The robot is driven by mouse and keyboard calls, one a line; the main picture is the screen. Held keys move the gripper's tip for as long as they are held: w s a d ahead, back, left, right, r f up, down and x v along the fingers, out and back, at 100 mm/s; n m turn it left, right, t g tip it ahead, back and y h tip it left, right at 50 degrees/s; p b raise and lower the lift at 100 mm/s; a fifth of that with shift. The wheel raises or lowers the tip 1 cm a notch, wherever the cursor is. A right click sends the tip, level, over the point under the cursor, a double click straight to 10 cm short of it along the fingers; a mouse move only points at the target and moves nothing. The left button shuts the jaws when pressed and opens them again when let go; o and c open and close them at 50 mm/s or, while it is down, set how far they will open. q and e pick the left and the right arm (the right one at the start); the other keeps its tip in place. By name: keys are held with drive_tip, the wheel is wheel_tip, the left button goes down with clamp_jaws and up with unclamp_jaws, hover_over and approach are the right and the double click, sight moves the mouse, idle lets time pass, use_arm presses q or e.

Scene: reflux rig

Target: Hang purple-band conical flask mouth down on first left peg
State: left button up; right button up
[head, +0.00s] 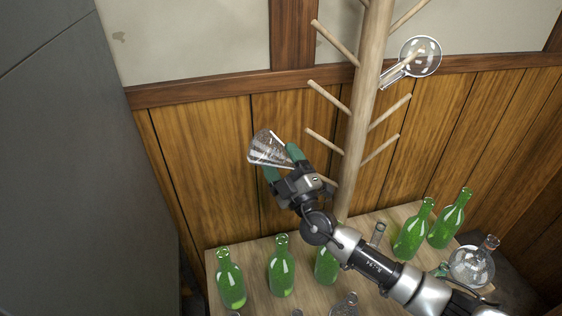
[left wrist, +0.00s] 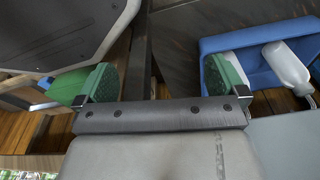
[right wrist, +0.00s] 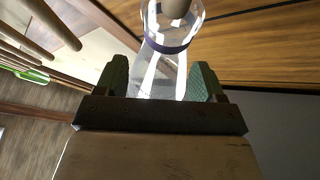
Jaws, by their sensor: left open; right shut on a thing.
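The clear conical flask (head: 265,149) is in my right gripper (head: 281,164), up in the air left of the wooden peg stand (head: 368,80). Its wide end points away from the gripper, up and left in the head view. In the right wrist view the flask (right wrist: 166,62) sits between the fingers (right wrist: 158,85), and a dark purple band (right wrist: 166,46) circles it. Several pegs slant up-left from the post, such as the upper-left peg (head: 334,42); these left pegs look bare. My left gripper (left wrist: 160,80) is open and empty, outside the head view.
Green bottles (head: 281,267) and clear glassware stand on the wooden table (head: 258,251) below. A round flask (head: 421,56) hangs on a right peg. Another round flask (head: 472,265) stands at the table's right. A blue bin (left wrist: 255,52) with white bottles is near my left gripper.

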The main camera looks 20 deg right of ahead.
use_arm(q)
drive_tip(key=shift+w+r+b, duration=0.25)
drive_tip(key=shift+r+b, duration=0.15)
drive_tip(key=shift+r, duration=0.4)
use_arm(e)
drive_tip(key=shift+d+f, duration=0.2)
use_arm(q)
drive_tip(key=shift+s+r, duration=0.15)
drive_tip(key=shift+s, duration=0.15)
use_arm(e)
drive_tip(key=shift+d, duration=0.1)
